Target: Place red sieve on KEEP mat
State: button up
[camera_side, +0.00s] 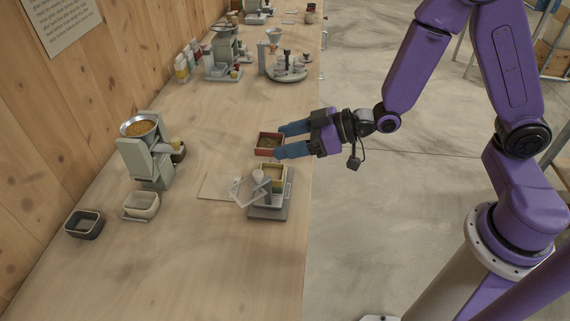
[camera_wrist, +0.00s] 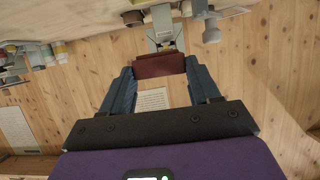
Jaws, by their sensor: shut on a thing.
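The red sieve (camera_side: 263,149) is a small square red tray with dark greenish matter inside. My gripper (camera_side: 281,142) is shut on it from the right, its blue fingers at the sieve's sides. The sieve appears held above the bench, near its right edge. In the wrist view the red sieve (camera_wrist: 158,66) spans the gap between the blue fingertips of my gripper (camera_wrist: 160,76). A pale flat mat (camera_side: 212,187) lies lower left of the sieve. No lettering on it is legible, so I cannot tell if it is the KEEP mat.
A grey device with a yellow tray (camera_side: 274,172) stands just below the sieve in the side view, near the bench edge.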

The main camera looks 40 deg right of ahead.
jog(key=shift+f, duration=3.35)
jog(key=shift+f, duration=0.2)
jog(key=o, duration=1.1)
jog(key=shift+c, duration=0.2)
jog(key=s+d+r+n+g+h, duration=0.1)
jog(key=s+d+r+g+h, duration=0.1)
jog(key=s, duration=0.5)
jog(key=s+d+r+n+g+h, duration=0.1)
jog(key=s+d+r+g+h, duration=0.1)
jog(key=s, duration=0.5)
notch_tip(320, 180, up, 2)
jog(key=shift+d+r+g+h, duration=0.1)
jog(key=shift+d+g+h, duration=0.2)
jog(key=shift+g, duration=0.4)
jog(key=shift+o, duration=0.4)
jog(key=s+d+r+g+h, duration=0.2)
jog(key=s+d, duration=0.2)
jog(key=s, duration=0.1)
jog(key=s+d+r+n+g+h, duration=0.1)
jog(key=s+d+r+h, duration=0.1)
jog(key=s, duration=0.4)
jog(key=shift+s+d+r+n+g, duration=0.2)
jog(key=shift+d+r+n+g, duration=0.15)
jog(key=shift+d+r, duration=0.7)
